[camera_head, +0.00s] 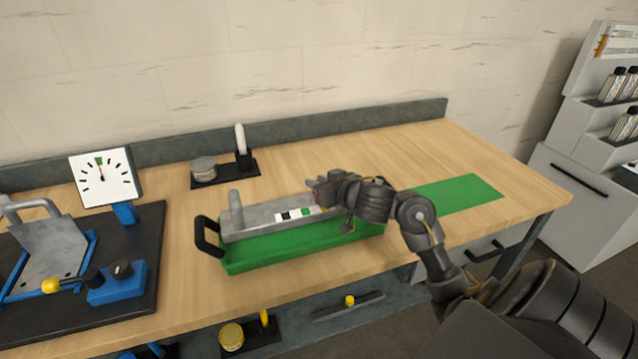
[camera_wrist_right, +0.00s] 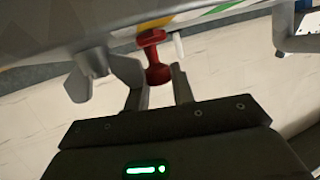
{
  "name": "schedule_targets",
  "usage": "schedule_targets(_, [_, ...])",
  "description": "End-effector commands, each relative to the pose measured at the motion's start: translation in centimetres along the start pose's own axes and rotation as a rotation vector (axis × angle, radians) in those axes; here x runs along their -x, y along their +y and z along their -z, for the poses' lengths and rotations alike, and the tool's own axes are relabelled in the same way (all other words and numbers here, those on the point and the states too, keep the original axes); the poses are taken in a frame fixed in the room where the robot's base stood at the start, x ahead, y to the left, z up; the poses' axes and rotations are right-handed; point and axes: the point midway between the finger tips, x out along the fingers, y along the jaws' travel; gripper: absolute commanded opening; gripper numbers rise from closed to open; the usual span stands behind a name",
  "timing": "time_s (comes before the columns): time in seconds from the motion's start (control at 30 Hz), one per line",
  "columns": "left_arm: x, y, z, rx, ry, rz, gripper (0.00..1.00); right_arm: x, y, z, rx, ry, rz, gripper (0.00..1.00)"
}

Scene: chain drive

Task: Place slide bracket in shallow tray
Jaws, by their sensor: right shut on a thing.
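The slide bracket (camera_head: 262,223) is a long grey metal piece with an upright post at its left end and a white, black and green label. It lies lengthwise along the green shallow tray (camera_head: 290,257), which has a black handle at its left end. I cannot tell whether the bracket rests fully on the tray floor. My right gripper (camera_head: 322,187) is at the bracket's right end, hiding that end. In the right wrist view its fingers (camera_wrist_right: 158,88) are around a red knob (camera_wrist_right: 158,73) under the grey body. My left gripper is out of view.
A flat green mat (camera_head: 460,195) lies to the right. A black stand with a can (camera_head: 203,169) is at the back. A dial gauge (camera_head: 104,176) and a blue fixture (camera_head: 117,284) are at left.

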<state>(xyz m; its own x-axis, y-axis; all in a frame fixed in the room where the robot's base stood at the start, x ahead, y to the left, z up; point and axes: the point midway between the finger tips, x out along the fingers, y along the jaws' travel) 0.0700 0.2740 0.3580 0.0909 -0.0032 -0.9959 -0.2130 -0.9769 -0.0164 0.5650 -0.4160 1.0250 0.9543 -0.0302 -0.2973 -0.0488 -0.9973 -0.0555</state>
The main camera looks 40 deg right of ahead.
Motion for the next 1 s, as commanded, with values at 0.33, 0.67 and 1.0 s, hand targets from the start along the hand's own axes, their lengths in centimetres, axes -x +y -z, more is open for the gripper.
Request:
schedule_targets(0.33, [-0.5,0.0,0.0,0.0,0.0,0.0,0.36,-0.3,0.0,-0.7,-0.005,0.006,0.001,0.0])
schedule_targets(0.67, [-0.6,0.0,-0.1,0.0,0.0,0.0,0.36,-0.4,0.0,-1.1,0.0,-0.001,0.0,0.41])
schedule_targets(1.0, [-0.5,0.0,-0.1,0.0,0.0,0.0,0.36,-0.3,0.0,-0.9,0.0,0.0,0.0,0.46])
